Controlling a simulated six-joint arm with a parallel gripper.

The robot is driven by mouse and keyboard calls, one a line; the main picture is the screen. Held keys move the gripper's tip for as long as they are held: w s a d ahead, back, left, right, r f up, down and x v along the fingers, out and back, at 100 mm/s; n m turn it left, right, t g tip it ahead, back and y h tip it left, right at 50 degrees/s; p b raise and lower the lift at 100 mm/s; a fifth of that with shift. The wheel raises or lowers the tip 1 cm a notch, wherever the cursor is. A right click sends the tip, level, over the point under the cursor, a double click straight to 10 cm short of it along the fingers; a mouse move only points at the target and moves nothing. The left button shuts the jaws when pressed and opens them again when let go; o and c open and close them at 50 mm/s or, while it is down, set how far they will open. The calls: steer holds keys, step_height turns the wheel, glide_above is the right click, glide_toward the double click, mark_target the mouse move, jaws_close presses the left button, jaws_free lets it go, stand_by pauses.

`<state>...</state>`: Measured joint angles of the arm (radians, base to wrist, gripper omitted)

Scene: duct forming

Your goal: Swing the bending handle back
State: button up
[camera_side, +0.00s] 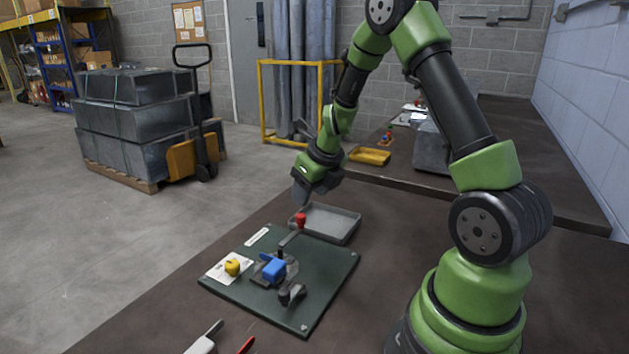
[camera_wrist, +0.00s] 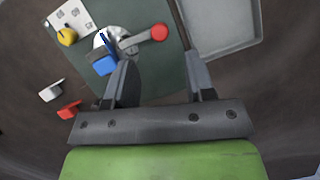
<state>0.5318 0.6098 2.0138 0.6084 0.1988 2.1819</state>
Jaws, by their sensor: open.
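The bending handle (camera_side: 289,238) is a grey lever with a red knob (camera_side: 300,219) at its end, on a bending tool on a dark green board (camera_side: 330,270). In the wrist view the grey lever (camera_wrist: 133,40) runs right to the red knob (camera_wrist: 159,32). My gripper (camera_side: 303,192) is above the knob in the side view, apart from it. In the wrist view my gripper (camera_wrist: 155,68) is open and empty, with the knob showing beyond the gap between its fingers. A blue part (camera_side: 273,270) sits on the tool; it also shows in the wrist view (camera_wrist: 104,66).
A yellow knob-like piece (camera_side: 232,267) sits on a white card at the board's left. A grey tray (camera_side: 347,238) stands behind the board. Tools with white (camera_side: 203,344) and red (camera_side: 246,346) handles lie at the front edge. Bare table lies right of the board.

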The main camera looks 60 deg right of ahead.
mark_target(300, 215)
steer(key=shift+v, duration=1.35)
steer(key=shift+o, duration=0.2)
steer(key=w+n+g, duration=0.1)
steer(key=n, duration=0.3)
steer(key=w+n+g+y, duration=0.1)
steer(key=n, duration=0.3)
steer(key=w+n, duration=0.1)
steer(key=n, duration=0.4)
steer(key=shift+w+g+y, duration=0.3)
steer(key=shift+w+g, duration=0.1)
steer(key=n, duration=0.2)
steer(key=d+n+g, duration=0.1)
steer(key=n, duration=0.2)
steer(key=shift+w+g, duration=0.1)
steer(key=shift+g, duration=0.2)
step_height(300, 215, down, 9)
steer(key=shift+f, duration=0.25)
